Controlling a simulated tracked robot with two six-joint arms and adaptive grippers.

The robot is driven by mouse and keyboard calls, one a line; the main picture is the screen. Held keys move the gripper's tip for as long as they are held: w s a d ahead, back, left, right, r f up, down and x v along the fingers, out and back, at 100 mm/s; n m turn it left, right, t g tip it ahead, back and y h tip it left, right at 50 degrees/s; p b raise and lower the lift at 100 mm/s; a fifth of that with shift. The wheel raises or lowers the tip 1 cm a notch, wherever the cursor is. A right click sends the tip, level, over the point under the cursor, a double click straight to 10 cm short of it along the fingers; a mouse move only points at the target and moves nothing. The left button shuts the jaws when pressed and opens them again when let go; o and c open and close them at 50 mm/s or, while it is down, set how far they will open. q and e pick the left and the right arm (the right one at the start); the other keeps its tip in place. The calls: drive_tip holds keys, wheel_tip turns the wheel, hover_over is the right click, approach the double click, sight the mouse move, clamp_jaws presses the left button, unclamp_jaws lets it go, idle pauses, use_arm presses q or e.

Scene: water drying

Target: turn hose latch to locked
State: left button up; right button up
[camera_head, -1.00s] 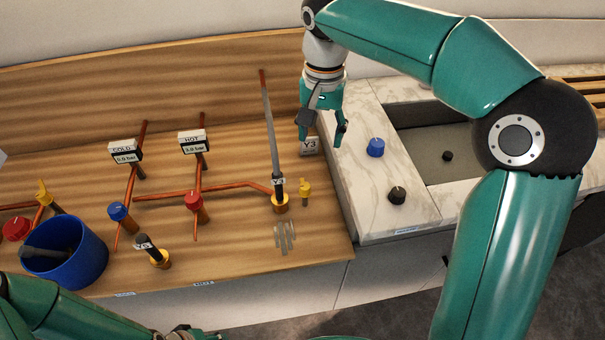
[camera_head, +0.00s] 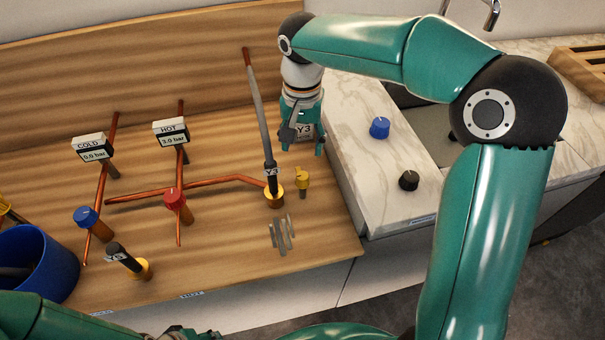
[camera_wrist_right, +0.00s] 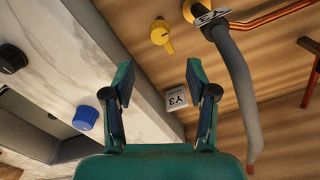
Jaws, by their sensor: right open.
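A grey hose (camera_head: 258,110) tagged Y3 rises from a yellow collar (camera_head: 274,199) on the wooden counter. Just right of it stands a small yellow latch knob (camera_head: 302,180); it also shows at the top of the right wrist view (camera_wrist_right: 160,36), its pointer slanting down to the right. My right gripper (camera_head: 304,147) is open and empty, pointing down behind the latch, apart from it. In the right wrist view its fingers (camera_wrist_right: 158,72) are spread, with a white Y3 sign (camera_wrist_right: 174,102) between them. My left gripper (camera_head: 177,334) is barely visible at the bottom edge.
Blue (camera_head: 87,217) and red (camera_head: 174,198) valves sit on copper pipes to the left. A second hose stub (camera_head: 120,254) and a blue bucket (camera_head: 40,262) are further left. Blue (camera_head: 379,128) and black (camera_head: 409,180) knobs stand on the marble counter at right.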

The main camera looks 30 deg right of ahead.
sight(302, 176)
wheel_tip(302, 176, down, 11)
drive_tip(key=shift+f, duration=0.1)
idle(0.3)
clamp_jaws()
